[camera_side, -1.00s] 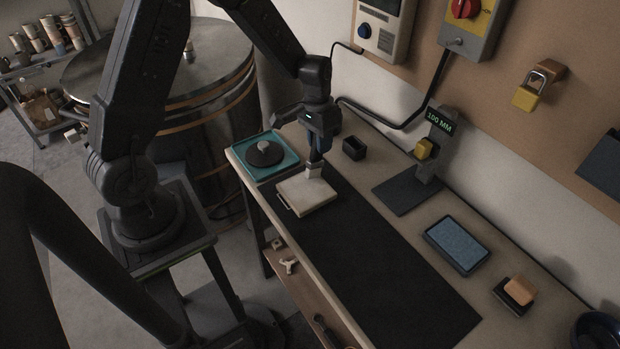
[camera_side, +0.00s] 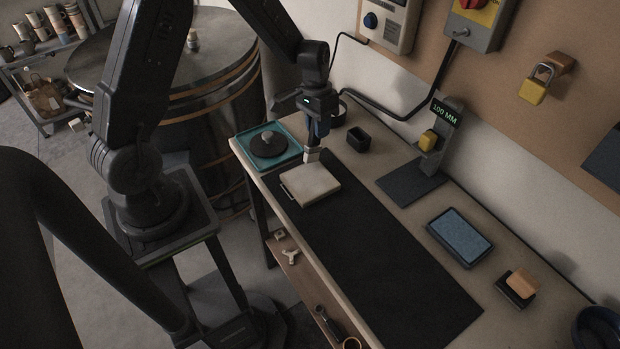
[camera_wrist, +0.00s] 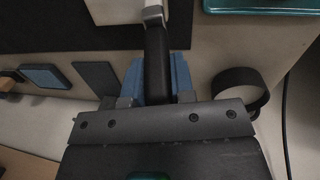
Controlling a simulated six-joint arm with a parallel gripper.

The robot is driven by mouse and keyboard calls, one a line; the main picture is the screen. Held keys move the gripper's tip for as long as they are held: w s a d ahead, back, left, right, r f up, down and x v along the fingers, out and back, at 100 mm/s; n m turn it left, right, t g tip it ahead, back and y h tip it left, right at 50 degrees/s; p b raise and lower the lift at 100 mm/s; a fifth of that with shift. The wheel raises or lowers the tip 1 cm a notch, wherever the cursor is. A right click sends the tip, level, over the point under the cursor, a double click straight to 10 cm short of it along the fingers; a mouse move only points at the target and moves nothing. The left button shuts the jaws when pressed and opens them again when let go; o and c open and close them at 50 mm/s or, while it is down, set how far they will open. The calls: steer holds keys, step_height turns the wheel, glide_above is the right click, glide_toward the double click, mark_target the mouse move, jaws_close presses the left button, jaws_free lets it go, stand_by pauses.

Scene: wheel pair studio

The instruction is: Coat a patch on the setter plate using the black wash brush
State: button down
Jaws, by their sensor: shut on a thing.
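The pale setter plate (camera_side: 318,187) lies flat on the black mat, with a thin handle-like piece at its left edge. It also shows at the top of the wrist view (camera_wrist: 112,12). My gripper (camera_side: 318,128) is above the plate's far edge, shut on the black wash brush. The brush's black handle (camera_wrist: 157,68) stands between the blue fingers in the wrist view. Its pale lower end (camera_side: 312,155) points down at the plate's far edge; I cannot tell whether it touches. No coated patch can be made out on the plate.
A teal tray (camera_side: 292,157) with a black disc sits left of the plate. The mat's near part (camera_side: 400,270) is clear.

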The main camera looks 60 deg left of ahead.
steer(key=d, duration=0.4)
steer(key=shift+s+d+f, duration=0.1)
steer(key=shift+d+f, duration=0.1)
steer(key=shift+d, duration=0.1)
stand_by(0.6)
steer(key=shift+r, duration=0.25)
stand_by(0.6)
steer(key=shift+d+f, duration=0.1)
steer(key=shift+d, duration=2.15)
steer(key=shift+a+f, duration=0.1)
steer(key=shift+a, duration=2.2)
